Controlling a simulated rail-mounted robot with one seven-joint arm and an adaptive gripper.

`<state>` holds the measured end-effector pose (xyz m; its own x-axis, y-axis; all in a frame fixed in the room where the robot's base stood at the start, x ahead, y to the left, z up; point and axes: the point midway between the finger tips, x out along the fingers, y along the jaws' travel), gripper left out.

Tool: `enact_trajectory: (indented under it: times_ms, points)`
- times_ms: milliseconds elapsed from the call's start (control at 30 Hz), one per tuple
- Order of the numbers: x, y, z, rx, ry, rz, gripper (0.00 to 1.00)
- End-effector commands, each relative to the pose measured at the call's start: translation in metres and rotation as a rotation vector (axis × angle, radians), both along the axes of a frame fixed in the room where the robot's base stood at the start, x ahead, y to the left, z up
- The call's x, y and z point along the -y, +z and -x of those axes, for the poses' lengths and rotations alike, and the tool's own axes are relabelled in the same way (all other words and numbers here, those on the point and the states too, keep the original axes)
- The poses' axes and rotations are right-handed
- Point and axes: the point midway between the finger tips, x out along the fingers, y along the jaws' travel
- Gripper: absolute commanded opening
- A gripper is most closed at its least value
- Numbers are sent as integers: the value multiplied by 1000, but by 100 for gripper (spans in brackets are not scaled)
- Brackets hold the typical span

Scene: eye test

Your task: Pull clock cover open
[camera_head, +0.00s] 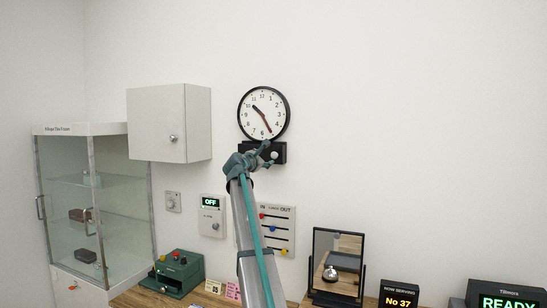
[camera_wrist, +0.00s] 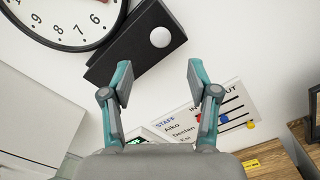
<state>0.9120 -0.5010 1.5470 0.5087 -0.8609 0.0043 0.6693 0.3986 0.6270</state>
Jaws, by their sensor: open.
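My gripper (camera_wrist: 161,72) is open and empty.
A white wall cabinet (camera_head: 170,124) is left of the clock. Below are an OFF panel (camera_head: 212,215) and an in/out board (camera_head: 278,229). A glass case (camera_head: 97,200) stands at left. A framed mirror (camera_head: 338,266) stands on the counter. The wall right of the clock is bare.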

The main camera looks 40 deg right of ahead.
Motion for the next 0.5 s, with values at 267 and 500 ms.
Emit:
enact_trajectory:
  times_ms: [267, 500]
  points:
    - [21, 1, -13, -7, -2, 0, 60]
    - [56, 3, -34, -8, -1, -1, 60]
